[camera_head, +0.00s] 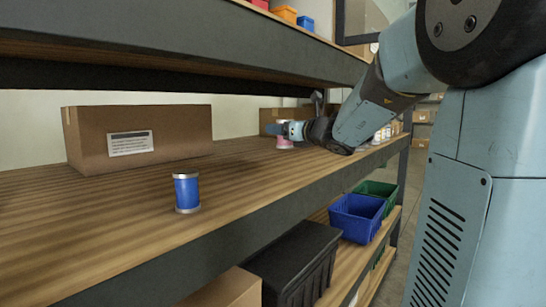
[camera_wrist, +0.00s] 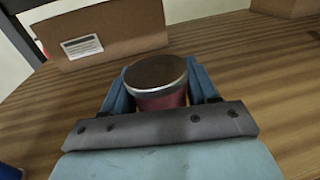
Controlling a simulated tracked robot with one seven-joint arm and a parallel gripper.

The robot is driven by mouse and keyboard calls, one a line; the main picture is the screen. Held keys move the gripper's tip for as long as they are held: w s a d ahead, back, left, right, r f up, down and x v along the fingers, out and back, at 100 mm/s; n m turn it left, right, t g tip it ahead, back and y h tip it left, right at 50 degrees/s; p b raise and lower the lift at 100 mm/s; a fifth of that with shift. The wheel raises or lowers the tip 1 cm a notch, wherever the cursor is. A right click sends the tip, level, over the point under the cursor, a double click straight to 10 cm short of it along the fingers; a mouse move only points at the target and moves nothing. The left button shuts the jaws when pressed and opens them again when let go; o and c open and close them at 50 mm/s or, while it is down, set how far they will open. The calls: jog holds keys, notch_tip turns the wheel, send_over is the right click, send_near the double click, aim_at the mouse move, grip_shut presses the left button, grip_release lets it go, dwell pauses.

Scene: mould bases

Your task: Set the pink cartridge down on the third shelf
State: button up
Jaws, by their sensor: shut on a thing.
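The pink cartridge (camera_wrist: 160,98) sits between the two blue fingers of my gripper (camera_wrist: 161,90) in the wrist view. Its round dark top with a silver rim faces the camera, and its lower part is hidden by the gripper. In the head view the pink cartridge (camera_head: 284,143) is small and partly covered by my gripper (camera_head: 283,130), over the far part of the wooden shelf (camera_head: 130,222). I cannot tell whether its base touches the shelf boards.
A blue cartridge (camera_head: 187,193) stands upright on the same shelf, nearer. A cardboard box (camera_head: 180,135) with a white label stands behind it. Another box (camera_head: 270,116) is farther back. Blue (camera_head: 357,217) and green (camera_head: 378,192) bins sit below. A dark shelf beam (camera_head: 200,80) runs overhead.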

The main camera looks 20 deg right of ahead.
jog(key=w+f, duration=0.1)
jog(key=w+a+f, duration=0.1)
jog(key=f, duration=0.1)
jog(key=w+f, duration=0.2)
jog(key=shift+a+f, duration=0.2)
jog(key=shift+a, duration=0.05)
jog(key=shift+w+f, duration=0.15)
jog(key=shift+f, duration=0.75)
jog(key=shift+w+f, duration=0.1)
jog(key=shift+f, duration=0.75)
jog(key=o, duration=1.1)
jog(key=shift+o, duration=0.2)
jog(key=v, duration=1.2)
